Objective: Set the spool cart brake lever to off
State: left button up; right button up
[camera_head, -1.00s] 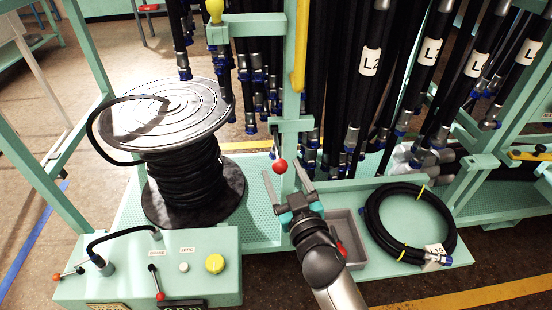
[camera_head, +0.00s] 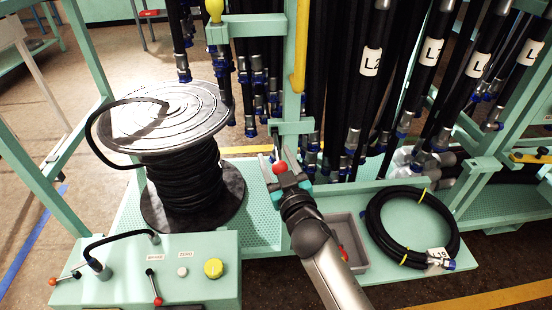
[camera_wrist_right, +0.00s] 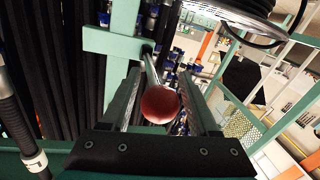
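A lever with a red ball knob (camera_head: 279,167) sticks out from the green post of the spool cart; its rod shows in the wrist view behind the ball (camera_wrist_right: 160,104). My right gripper (camera_head: 283,163) is at this knob, with one finger on each side of it. In the wrist view the fingers stand apart with the ball between them, and I see no clear grip on it. The spool (camera_head: 180,150) wound with black hose stands on the cart to the left. My left gripper is not in view.
A control box (camera_head: 215,287) at the front left carries red-tipped levers, a yellow button (camera_head: 213,268) and small labels. A grey tray (camera_head: 352,262) and a coiled hose (camera_head: 372,215) lie right of my arm. Black hoses (camera_head: 318,90) hang close behind the gripper.

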grip_shut()
dwell(1.1)
